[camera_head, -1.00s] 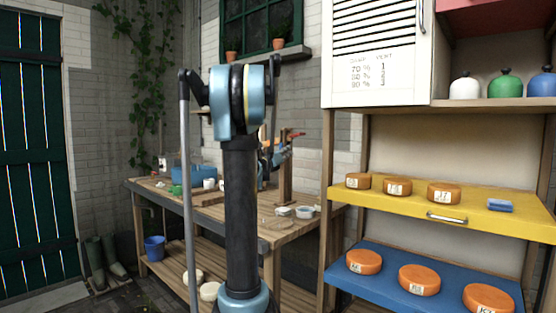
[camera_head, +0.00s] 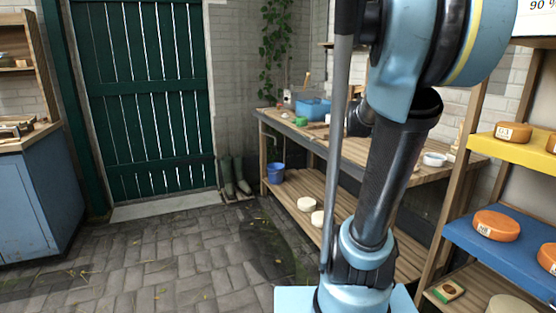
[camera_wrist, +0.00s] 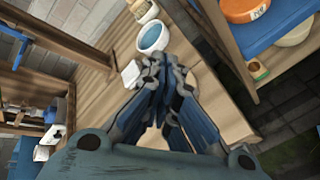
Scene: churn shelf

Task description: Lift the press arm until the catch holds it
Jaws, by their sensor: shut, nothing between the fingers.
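I cannot make out the press arm or its catch in either view; my arm covers much of the workbench (camera_head: 355,148) in the head view. In the wrist view my gripper (camera_wrist: 164,72) is shut and empty above the bench's wooden top (camera_wrist: 106,100).
The bench also carries a blue tub (camera_head: 313,108). Shelves with orange cheeses (camera_head: 491,226) stand close on the right. A blue bucket (camera_head: 275,173) and boots (camera_head: 235,176) are on the floor. The paving (camera_head: 150,255) before the green door (camera_head: 145,95) is clear.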

